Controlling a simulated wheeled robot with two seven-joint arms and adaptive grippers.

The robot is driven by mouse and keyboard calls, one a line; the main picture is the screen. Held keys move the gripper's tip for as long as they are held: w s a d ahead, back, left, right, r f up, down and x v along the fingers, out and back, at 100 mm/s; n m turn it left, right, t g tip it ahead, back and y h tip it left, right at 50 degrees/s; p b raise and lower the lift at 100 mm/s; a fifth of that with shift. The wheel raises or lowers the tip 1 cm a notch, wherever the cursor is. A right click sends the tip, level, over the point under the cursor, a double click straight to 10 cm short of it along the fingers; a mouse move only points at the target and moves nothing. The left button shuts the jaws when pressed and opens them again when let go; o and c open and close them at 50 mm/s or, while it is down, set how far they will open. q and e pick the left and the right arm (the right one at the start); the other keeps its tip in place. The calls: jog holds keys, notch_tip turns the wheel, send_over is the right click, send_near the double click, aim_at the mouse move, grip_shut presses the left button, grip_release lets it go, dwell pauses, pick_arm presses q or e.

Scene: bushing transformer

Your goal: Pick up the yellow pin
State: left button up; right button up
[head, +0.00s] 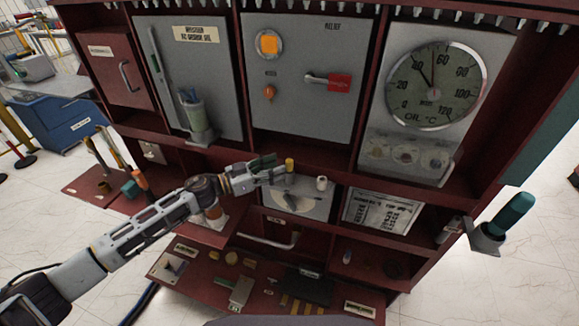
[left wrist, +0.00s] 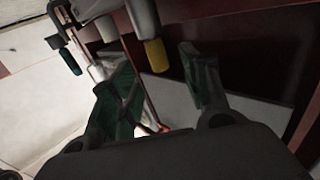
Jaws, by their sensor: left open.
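The yellow pin (head: 290,165) is a small upright cylinder at the front of the cabinet's middle shelf, just beyond my left gripper's fingertips in the head view. My left gripper (head: 271,169) reaches in from the left, with its dark green fingers apart and nothing held. In the left wrist view the yellow pin (left wrist: 156,55) shows in the gap between the two fingers, near their tips. I cannot tell whether either finger touches it. My right gripper is not in view.
Behind are grey cabinet doors (head: 305,75) and a round oil gauge (head: 436,86). Below is a red tray (head: 205,292) with small parts. A teal-handled tool (head: 510,215) sits at the right side.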

aim_at(289, 163)
pick_arm(q)
jog(key=shift+w+d, duration=0.1)
jog(key=shift+d, duration=0.15)
jog(key=shift+d, duration=0.1)
jog(key=shift+p+x, duration=0.3)
jog(key=shift+x, duration=2.2)
jog(key=shift+f, duration=0.1)
jog(key=shift+c, duration=0.4)
grip_shut()
